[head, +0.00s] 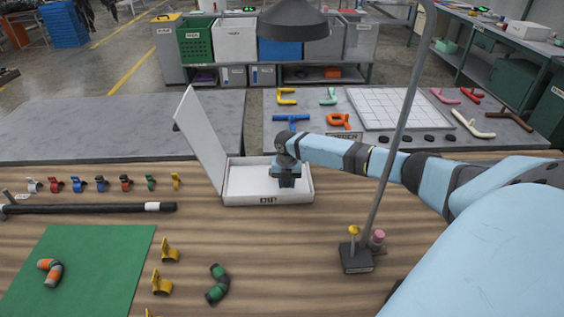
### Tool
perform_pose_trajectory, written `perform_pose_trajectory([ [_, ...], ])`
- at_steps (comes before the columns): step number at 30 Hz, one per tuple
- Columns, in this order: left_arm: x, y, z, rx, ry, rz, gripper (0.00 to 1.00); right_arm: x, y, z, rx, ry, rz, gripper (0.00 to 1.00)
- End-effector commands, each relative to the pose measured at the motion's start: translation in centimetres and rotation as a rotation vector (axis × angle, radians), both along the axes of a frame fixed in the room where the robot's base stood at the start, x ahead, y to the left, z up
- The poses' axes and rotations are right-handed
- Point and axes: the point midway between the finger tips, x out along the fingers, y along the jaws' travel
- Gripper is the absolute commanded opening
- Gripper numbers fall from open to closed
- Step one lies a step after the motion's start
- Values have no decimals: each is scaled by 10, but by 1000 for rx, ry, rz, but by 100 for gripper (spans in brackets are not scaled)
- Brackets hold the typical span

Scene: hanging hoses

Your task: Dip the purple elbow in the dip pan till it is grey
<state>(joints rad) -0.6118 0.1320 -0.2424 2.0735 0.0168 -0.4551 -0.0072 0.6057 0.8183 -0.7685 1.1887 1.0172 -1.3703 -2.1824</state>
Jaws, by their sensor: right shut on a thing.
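The dip pan (235,192) is a shallow white box with its lid (203,137) standing open at its left and a dark label on its front. My right gripper (287,185) points down inside the right part of the pan. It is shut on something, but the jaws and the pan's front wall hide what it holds. No purple elbow can be made out anywhere in the head view. My left gripper is not in view.
A green-and-black elbow (217,285) and yellow clips (161,283) lie in front. An orange-and-grey elbow (49,270) lies on the green mat (100,262). A black hose (90,208) lies left.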

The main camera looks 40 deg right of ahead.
Motion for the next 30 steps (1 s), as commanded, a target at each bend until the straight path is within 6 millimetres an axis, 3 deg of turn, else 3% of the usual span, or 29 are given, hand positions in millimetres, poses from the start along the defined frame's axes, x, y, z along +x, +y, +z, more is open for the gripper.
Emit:
perform_pose_trajectory([
  [10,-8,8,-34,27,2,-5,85,0,0,0,0,0,0,6],
  [12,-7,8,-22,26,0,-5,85,0,0,13,-1,-1,0,6],
  [30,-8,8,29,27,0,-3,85,0,0,73,0,0,0,6],
])
